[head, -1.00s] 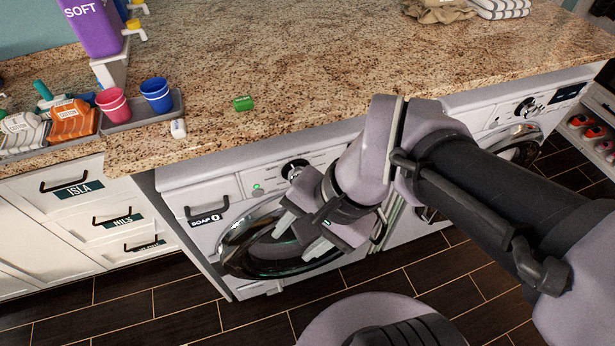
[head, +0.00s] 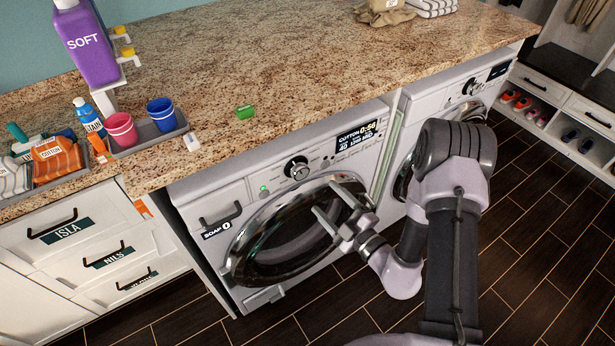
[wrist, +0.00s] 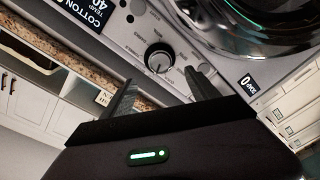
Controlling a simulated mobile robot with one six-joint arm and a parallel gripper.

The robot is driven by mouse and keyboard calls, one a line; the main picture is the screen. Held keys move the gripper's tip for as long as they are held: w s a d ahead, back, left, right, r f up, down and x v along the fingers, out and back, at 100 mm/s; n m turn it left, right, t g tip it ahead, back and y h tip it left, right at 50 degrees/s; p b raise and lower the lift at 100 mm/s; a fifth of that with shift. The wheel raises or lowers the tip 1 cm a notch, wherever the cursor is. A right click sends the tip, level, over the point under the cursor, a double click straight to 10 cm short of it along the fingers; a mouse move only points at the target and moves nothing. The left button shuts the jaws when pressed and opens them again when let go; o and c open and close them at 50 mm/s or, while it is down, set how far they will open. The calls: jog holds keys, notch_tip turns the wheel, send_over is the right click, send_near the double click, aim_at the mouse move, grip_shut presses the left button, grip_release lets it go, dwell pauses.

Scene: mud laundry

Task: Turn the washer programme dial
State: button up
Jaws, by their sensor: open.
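The washer (head: 255,262) stands under the granite counter with its round door shut. Its programme dial (head: 297,168), a black knob with a silver face, sits on the front panel above the door, left of the lit display (head: 356,138) that reads COTTON 0:56. My gripper (head: 328,208) is open and empty in front of the door's upper right, below and right of the dial and apart from it. In the wrist view the dial (wrist: 159,57) lies ahead, roughly between my two open fingers (wrist: 160,92).
A second machine (head: 437,105) stands to the right. The counter (head: 290,65) overhangs close above the panel. The soap drawer (head: 219,220) is at the panel's left.

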aim_at(302, 174)
jog(key=b+x, duration=0.1)
jog(key=x, duration=0.9)
jog(key=shift+w+a, duration=0.25)
jog(key=c, duration=1.4)
